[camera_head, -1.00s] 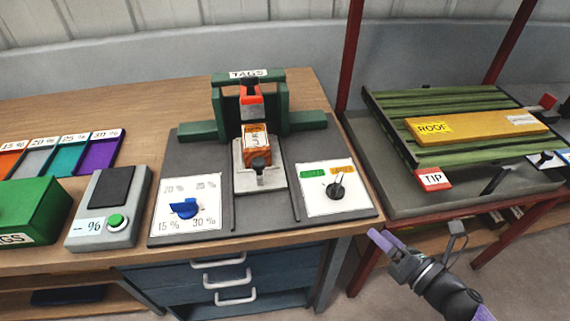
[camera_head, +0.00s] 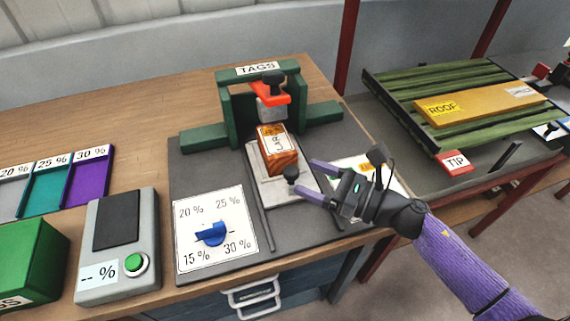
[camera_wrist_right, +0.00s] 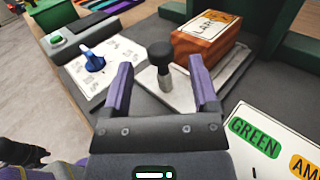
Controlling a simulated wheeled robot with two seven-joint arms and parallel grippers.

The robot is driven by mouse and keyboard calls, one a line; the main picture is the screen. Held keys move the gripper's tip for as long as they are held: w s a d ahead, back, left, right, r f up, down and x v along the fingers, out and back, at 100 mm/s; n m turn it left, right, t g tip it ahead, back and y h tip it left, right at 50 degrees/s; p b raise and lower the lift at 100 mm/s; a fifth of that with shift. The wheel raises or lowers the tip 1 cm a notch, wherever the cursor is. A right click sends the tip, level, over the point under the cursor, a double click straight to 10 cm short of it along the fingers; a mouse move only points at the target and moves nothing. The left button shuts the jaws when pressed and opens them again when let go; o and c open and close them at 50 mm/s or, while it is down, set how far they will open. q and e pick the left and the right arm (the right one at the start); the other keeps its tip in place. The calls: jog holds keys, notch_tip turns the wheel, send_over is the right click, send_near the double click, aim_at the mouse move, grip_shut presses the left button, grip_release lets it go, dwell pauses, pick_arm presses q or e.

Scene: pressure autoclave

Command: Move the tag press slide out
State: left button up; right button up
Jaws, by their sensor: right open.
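The tag press (camera_head: 237,106) is a green frame with a TAGS sign and an orange-red head. Its light grey slide (camera_head: 287,195) extends forward of the frame and carries a wooden block (camera_head: 278,150) with a partly readable label; the block also shows in the wrist view (camera_wrist_right: 206,42). A black knob (camera_head: 291,173) stands on a short post at the slide's front. My right gripper (camera_head: 307,179) is open at the knob. In the wrist view the knob (camera_wrist_right: 160,55) lies between the finger lines, near the fingertips, with gaps on both sides. My left gripper is not in view.
A percent dial panel (camera_head: 215,235) lies left of the slide, and a green/amber switch panel (camera_wrist_right: 275,145) lies right, partly under my arm. A grey meter (camera_head: 118,245) stands further left. The roof stand (camera_head: 450,100) is at the right.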

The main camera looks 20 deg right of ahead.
aim_at(298, 173)
jog(key=x, duration=0.4)
jog(key=shift+w+a, duration=0.2)
jog(key=shift+c, duration=0.2)
grip_shut()
dwell(1.0)
